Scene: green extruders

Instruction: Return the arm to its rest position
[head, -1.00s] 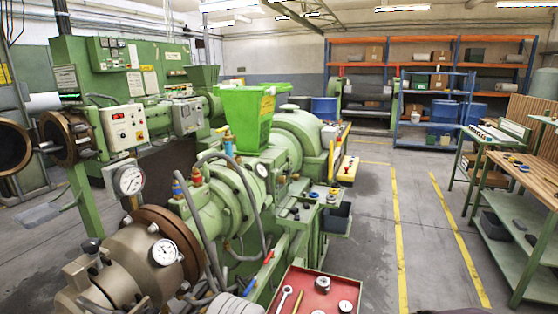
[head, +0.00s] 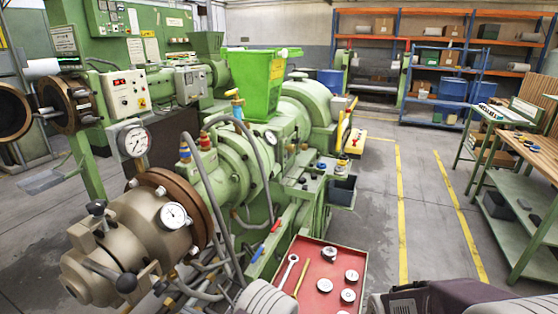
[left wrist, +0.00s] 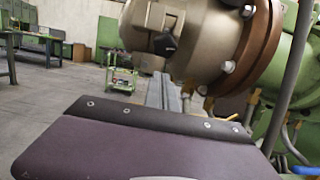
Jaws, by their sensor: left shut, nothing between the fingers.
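My left gripper shows as a light grey ribbed shape (head: 266,298) at the bottom edge of the head view, cut off by the frame. It is shut and empty, in front of the extruder and just left of the red tray. The left wrist view shows no clear fingertips; a dark mauve panel, which looks like part of my own body, fills its lower part. My right gripper is in neither view.
The green extruder (head: 300,106) with its tan die head (head: 130,245) stands close at left; the die head also fills the upper wrist view (left wrist: 165,35). The red tray (head: 322,258) holds tools and round parts. A workbench (head: 520,150) stands right. The yellow-lined aisle (head: 425,210) is clear.

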